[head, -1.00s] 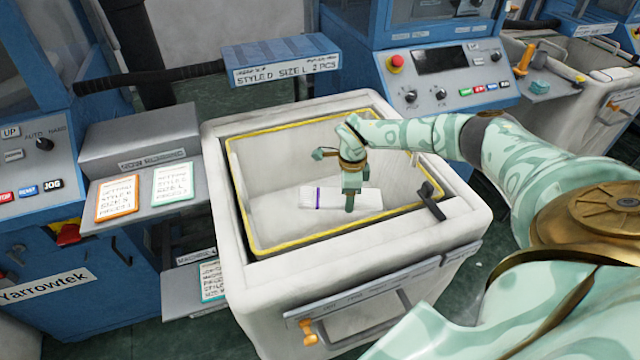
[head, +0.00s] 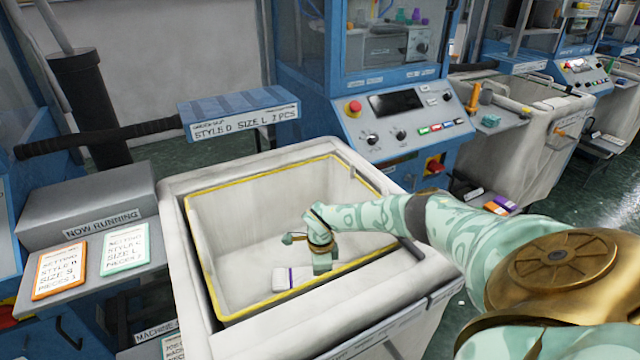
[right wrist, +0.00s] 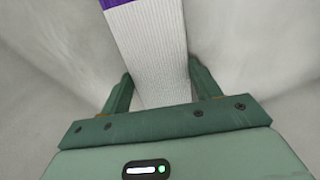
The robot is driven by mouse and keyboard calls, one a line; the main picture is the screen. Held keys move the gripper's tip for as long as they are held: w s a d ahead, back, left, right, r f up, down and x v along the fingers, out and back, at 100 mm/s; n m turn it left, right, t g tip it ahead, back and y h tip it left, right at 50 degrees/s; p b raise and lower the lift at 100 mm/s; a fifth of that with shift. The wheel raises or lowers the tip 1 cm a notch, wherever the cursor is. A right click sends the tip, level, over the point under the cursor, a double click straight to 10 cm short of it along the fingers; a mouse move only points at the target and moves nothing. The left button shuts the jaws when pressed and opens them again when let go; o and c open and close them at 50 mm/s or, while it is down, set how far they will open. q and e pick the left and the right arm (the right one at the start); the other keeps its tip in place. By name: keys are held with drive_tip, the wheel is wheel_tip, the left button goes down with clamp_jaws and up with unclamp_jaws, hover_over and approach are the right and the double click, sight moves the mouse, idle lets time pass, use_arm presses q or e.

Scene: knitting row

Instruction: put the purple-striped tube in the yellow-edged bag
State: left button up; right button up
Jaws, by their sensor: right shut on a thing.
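The yellow-edged bag (head: 225,225) is a pale, open-topped liner in a white cart. My right gripper (head: 318,272) is shut on the tube, reaching into the bag from the right. In the right wrist view the tube (right wrist: 148,50) runs between the fingers, with pale walls around. I cannot tell if it touches the bag's floor. My left gripper is not in view.
The cart's thick white rim (head: 178,250) surrounds the bag. Orange (head: 60,268) and green (head: 125,250) cards lie on a shelf at left. A blue machine panel (head: 405,115) stands behind.

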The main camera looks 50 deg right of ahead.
drive_tip(key=shift+f, duration=0.15)
drive_tip(key=o, duration=0.9)
drive_tip(key=shift+o, duration=0.2)
wheel_tip(320, 180, up, 12)
drive_tip(key=p, duration=0.4)
drive_tip(key=shift+r, duration=0.2)
